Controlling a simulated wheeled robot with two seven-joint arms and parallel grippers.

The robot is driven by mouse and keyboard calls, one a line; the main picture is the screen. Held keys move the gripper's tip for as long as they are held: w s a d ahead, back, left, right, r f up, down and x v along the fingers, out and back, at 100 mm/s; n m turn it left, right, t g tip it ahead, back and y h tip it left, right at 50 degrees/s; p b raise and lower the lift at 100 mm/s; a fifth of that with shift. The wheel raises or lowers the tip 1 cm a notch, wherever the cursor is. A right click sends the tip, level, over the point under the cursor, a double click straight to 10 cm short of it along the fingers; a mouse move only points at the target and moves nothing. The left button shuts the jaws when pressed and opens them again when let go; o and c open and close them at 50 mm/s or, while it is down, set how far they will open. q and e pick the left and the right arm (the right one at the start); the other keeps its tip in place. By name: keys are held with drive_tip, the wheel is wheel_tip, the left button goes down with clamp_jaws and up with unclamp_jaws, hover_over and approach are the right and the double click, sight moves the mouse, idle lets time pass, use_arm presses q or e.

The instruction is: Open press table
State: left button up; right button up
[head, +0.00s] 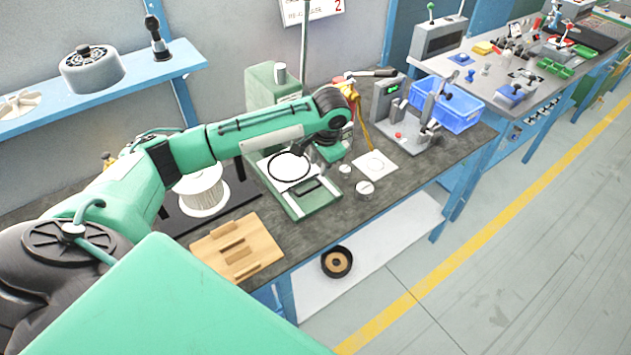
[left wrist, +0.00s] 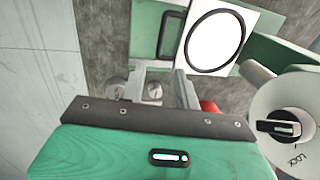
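The press table (head: 318,203) is a green base on the bench with a white plate and a black ring (head: 290,167) on top. A dark handle slot (head: 306,187) is on its front part. In the left wrist view, the slot (left wrist: 171,33) and white plate (left wrist: 215,42) lie beyond the fingers. My left gripper (head: 326,158) hangs over the right side of the press table. In the left wrist view its fingers (left wrist: 160,82) stand apart with nothing visibly held. Whether they touch the table cannot be told. My right gripper is not in view.
Two small metal cylinders (head: 365,188) stand right of the press table, near a white square plate (head: 375,164). A wooden block (head: 238,248) and white spool (head: 202,193) lie left. The green press column (head: 274,90) stands behind. A blue bin (head: 458,112) is farther right.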

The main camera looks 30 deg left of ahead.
sight(314, 187)
use_arm(q)
drive_tip(key=f, duration=0.3)
drive_tip(key=a+f, duration=0.1)
drive_tip(key=f, duration=0.2)
drive_tip(key=f+p, duration=0.1)
drive_tip(key=f, duration=0.2)
drive_tip(key=shift+w+a+f, duration=0.35)
drive_tip(key=shift+a, duration=0.05)
drive_tip(key=shift+c, duration=0.2)
clamp_jaws()
